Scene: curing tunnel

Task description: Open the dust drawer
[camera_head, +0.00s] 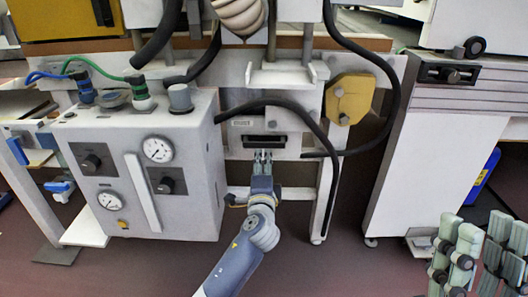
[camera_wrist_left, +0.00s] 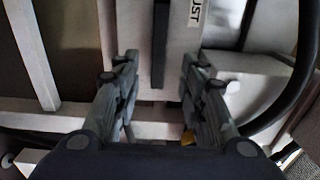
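The dust drawer (camera_head: 238,140) is a pale panel low in the middle of the machine, with a dark horizontal handle (camera_head: 265,141) and a small label at its upper left. It looks shut. My left gripper (camera_head: 263,156) is just below and in front of the handle. In the left wrist view, the handle (camera_wrist_left: 160,45) is a dark upright bar between and beyond the two fingertips, apart from both. That gripper (camera_wrist_left: 160,65) is open and empty. The label (camera_wrist_left: 195,12) is partly cut off there. My right gripper (camera_head: 481,240) is open and empty at the lower right.
A grey control box (camera_head: 140,210) with gauges and knobs stands left of the drawer. A black hose (camera_head: 325,150) arches over the handle and down its right side. A white cabinet (camera_head: 425,170) stands farther right. The floor in front is clear.

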